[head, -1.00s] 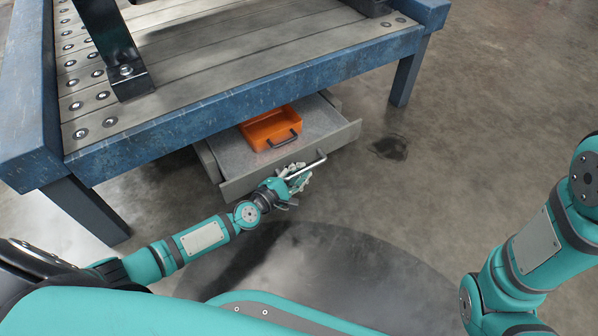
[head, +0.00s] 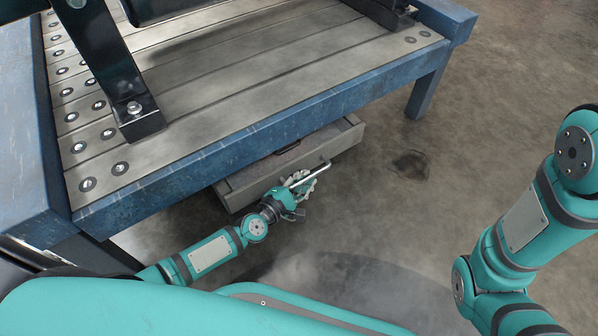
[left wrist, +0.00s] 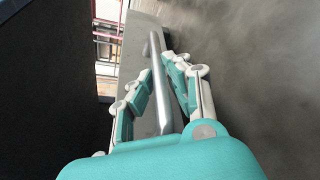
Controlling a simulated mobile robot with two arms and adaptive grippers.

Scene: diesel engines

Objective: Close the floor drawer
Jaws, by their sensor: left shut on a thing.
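The grey floor drawer (head: 325,150) is under the blue-framed workbench. My left gripper (head: 300,184) is shut on the drawer's metal bar handle (head: 310,175), in front of the panel. In the left wrist view, the fingers (left wrist: 160,90) sit on both sides of the handle (left wrist: 159,80), with the drawer front (left wrist: 137,60) beside it. A dark handle (head: 288,146) shows inside the drawer at the bench edge. My right gripper is out of view.
The workbench (head: 270,133) overhangs the drawer, with dark metal stands on its slatted top. Its right front leg (head: 423,92) stands clear of the drawer. A dark stain (head: 410,164) marks the concrete floor, which is open to the right.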

